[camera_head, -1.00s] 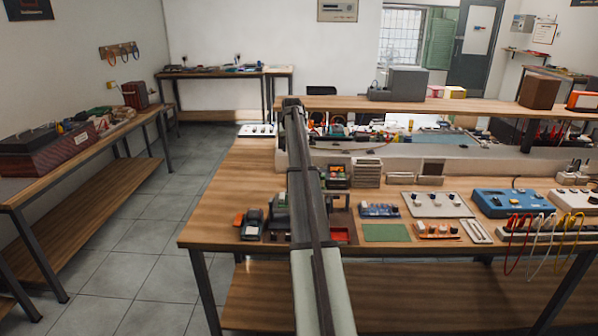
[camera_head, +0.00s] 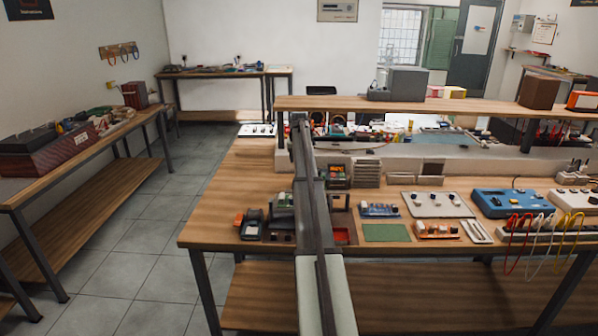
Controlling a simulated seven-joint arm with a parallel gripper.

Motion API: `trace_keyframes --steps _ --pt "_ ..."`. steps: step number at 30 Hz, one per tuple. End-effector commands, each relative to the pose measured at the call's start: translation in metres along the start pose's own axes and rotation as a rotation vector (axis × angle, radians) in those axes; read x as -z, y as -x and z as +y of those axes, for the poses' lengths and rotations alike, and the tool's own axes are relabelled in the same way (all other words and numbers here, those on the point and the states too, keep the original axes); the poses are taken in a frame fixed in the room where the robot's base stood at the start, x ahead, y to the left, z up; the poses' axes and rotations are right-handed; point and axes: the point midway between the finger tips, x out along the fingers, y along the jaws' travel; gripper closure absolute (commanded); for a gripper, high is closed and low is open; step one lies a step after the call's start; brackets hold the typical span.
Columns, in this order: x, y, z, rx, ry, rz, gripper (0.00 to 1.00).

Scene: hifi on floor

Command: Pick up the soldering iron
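I cannot pick out a soldering iron for certain in the head view. A small black and orange device (camera_head: 251,224) stands at the left front of the main workbench (camera_head: 215,205); its details are too small to name. Beside it, dark equipment (camera_head: 281,212) is partly covered by my arm. My arm rises from the bottom edge over the bench, and its upper end is near the shelf's left end. My gripper fingers do not show, so I cannot tell their state.
A raised shelf (camera_head: 470,106) runs along the bench's back. A green mat (camera_head: 386,232), a blue instrument (camera_head: 505,203) with hanging leads, and a white knobbed panel (camera_head: 437,204) lie to the right. The bench's left part is mostly bare. A side bench (camera_head: 105,133) stands left across clear floor.

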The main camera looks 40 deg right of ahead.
Motion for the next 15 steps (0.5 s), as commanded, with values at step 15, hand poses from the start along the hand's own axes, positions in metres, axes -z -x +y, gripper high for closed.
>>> trace_keyframes --steps 15 --pt "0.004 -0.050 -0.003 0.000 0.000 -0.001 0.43"
